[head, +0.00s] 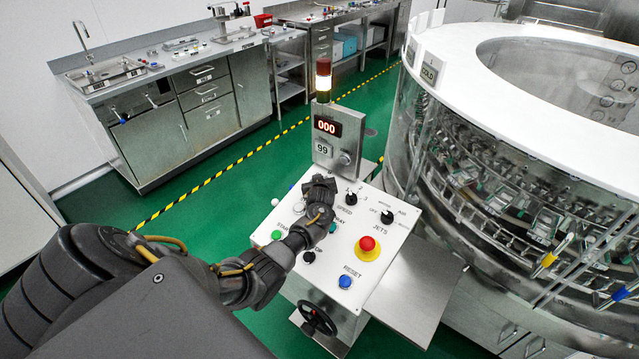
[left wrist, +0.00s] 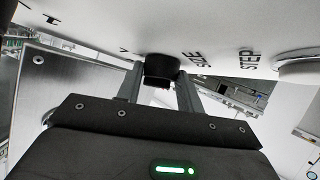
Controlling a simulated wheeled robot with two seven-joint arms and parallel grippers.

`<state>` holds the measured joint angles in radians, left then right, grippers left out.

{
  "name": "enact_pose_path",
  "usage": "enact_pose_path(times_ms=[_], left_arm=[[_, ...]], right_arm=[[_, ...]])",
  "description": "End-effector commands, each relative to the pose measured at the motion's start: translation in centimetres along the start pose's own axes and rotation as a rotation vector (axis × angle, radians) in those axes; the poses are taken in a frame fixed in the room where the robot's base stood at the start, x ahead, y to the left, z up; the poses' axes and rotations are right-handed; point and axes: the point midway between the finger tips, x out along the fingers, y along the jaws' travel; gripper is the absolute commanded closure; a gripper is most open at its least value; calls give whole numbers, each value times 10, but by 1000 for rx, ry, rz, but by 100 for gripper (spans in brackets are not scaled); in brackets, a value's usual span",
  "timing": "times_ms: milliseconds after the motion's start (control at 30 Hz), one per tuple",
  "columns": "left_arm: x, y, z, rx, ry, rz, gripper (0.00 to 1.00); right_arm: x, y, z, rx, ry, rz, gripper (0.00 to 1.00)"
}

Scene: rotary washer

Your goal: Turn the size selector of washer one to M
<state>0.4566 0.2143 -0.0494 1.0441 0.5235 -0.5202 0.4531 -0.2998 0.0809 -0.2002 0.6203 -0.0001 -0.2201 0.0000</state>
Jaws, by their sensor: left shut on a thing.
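The size selector (left wrist: 160,66) is a black round knob on the white control panel (head: 330,276), with the word SIZE printed beside it in the left wrist view. My left gripper (head: 320,187) reaches over the upper part of the panel in the head view and covers the knob there. In the left wrist view the fingers of my left gripper (left wrist: 161,80) stand on both sides of the knob, shut on it. The knob's pointer and the letters around it cannot be read. My right gripper is in neither view.
The panel also has an emergency stop (head: 367,247), a blue RESET button (head: 345,282), a SPEED knob (head: 351,199) and a JETS knob (head: 387,216). A display box (head: 337,140) reading 000 and a light tower (head: 323,80) stand behind. The washer drum (head: 470,185) is close at right.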

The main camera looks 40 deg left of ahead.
Motion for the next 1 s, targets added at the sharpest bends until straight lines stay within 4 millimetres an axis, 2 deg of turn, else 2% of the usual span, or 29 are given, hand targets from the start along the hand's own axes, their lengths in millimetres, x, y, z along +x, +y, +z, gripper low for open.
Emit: enact_pose_path(times_ms=[167, 200, 333, 600, 733, 1000], left_arm=[[0, 0, 0, 1, -1, 0, 86], [0, 0, 0, 1, -1, 0, 58], [0, 0, 0, 1, 0, 0, 42], [0, 0, 0, 1, 0, 1, 42], [-8, 1, 0, 1, 0, 2, 42], [-51, 0, 0, -1, 1, 4, 42]], right_arm=[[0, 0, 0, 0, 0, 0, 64], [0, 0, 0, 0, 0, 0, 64], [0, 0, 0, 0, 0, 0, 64], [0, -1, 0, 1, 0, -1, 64], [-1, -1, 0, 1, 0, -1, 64], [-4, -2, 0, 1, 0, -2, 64]])
